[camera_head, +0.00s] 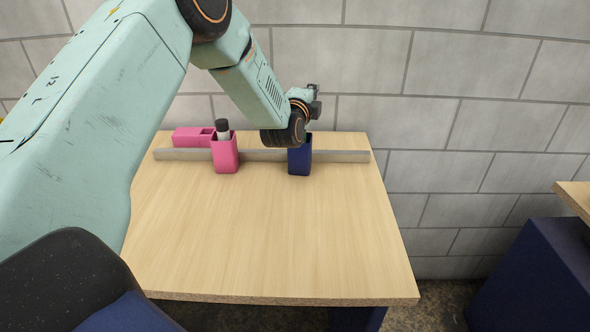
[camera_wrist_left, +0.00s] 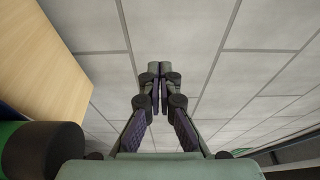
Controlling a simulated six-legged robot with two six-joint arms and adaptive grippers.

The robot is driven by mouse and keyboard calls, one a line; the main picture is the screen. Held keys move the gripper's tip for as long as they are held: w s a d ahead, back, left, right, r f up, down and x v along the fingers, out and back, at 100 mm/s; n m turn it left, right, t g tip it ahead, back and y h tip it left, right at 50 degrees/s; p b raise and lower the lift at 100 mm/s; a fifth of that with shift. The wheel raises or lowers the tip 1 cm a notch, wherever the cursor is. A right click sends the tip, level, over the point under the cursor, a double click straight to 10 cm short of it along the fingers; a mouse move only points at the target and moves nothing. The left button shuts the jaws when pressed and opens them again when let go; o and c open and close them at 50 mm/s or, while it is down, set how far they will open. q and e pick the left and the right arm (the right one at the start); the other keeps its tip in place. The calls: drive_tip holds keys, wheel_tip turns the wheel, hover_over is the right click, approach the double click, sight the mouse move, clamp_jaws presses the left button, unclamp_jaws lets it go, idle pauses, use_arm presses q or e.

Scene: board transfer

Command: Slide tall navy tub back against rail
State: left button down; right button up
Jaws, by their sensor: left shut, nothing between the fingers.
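The tall navy tub (camera_head: 300,160) stands upright on the wooden table, at the grey rail (camera_head: 345,156), right of the middle. Its upper part is partly hidden by my left wrist, so I cannot tell whether it touches the rail. My left gripper (camera_head: 313,90) is above and behind the tub in the head view, with its fingers hard to make out. In the left wrist view its fingers (camera_wrist_left: 160,76) are closed together with nothing between them, against the wall. My right gripper is not in view.
A tall pink tub (camera_head: 225,156) holding a dark-capped bottle (camera_head: 222,128) stands left along the rail. A low pink box (camera_head: 192,137) lies behind it. The table's front (camera_head: 260,250) is clear. A green, dark-capped object (camera_wrist_left: 42,150) shows close in the left wrist view.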

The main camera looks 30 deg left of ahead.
use_arm(q)
hover_over(298, 161)
drive_tip(key=v, duration=0.4)
wheel_tip(298, 161, down, 15)
drive_tip(key=b, duration=0.3)
drive_tip(key=shift+d, duration=0.1)
drive_tip(key=shift+w+r+b, duration=0.15)
drive_tip(key=shift+w+b, duration=0.15)
drive_tip(key=shift+w, duration=0.1)
drive_tip(key=shift+w+a, duration=0.2)
drive_tip(key=shift+w, duration=0.3)
drive_tip(key=shift+w+a+r, duration=0.1)
drive_tip(key=shift+w+r, duration=0.1)
drive_tip(key=shift+w, duration=0.05)
drive_tip(key=shift+r, duration=0.3)
drive_tip(key=shift+w+a+f, duration=0.1)
drive_tip(key=shift+f, duration=0.05)
